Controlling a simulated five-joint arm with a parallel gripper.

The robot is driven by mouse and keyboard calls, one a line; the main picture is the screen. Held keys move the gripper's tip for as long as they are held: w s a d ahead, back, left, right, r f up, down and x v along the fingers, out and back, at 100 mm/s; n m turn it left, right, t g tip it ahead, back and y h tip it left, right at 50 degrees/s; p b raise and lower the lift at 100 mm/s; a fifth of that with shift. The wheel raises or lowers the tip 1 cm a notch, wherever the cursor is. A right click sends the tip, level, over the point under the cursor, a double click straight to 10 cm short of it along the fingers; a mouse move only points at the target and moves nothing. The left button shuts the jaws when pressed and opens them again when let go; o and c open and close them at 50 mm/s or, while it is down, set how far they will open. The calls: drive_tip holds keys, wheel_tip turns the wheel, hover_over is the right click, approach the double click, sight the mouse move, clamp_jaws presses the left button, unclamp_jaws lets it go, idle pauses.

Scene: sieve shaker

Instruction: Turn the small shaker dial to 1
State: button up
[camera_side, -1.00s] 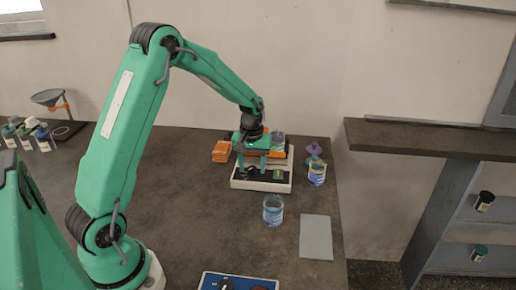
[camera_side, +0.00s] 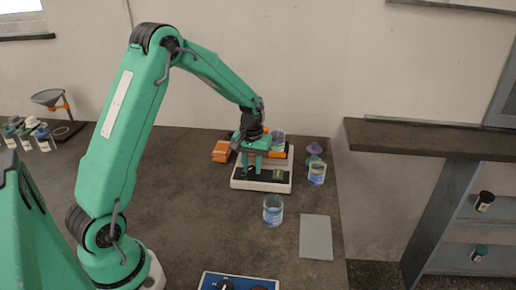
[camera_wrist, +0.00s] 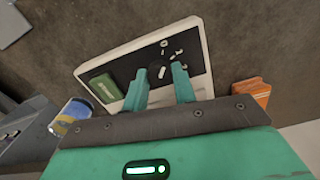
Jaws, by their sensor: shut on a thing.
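The shaker is a low white box (camera_side: 262,186) with a black top panel, near the back of the bench. It also shows in the wrist view (camera_wrist: 127,48), with a green display (camera_wrist: 104,88) and white marks around a black dial (camera_wrist: 154,74). My gripper (camera_side: 251,172) points down over the panel; in the wrist view its two teal fingers (camera_wrist: 160,88) stand on either side of the dial and are shut on it. The fingers hide part of the dial. A short white line shows on it, but I cannot read the setting.
A beaker of blue liquid (camera_side: 273,211) stands in front of the shaker and another (camera_side: 317,175) to its right. An orange block (camera_side: 222,151) lies at its left. A grey sheet (camera_side: 316,237) and a blue panel with dark knobs (camera_side: 238,282) are nearer the front.

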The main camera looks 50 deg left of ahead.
sight(252, 168)
drive_tip(key=m, duration=0.6)
drive_tip(key=shift+r, duration=0.1)
idle(0.4)
drive_tip(key=o, duration=1)
drive_tip(key=shift+r, duration=3.85)
drive_tip(key=shift+r, duration=0.1)
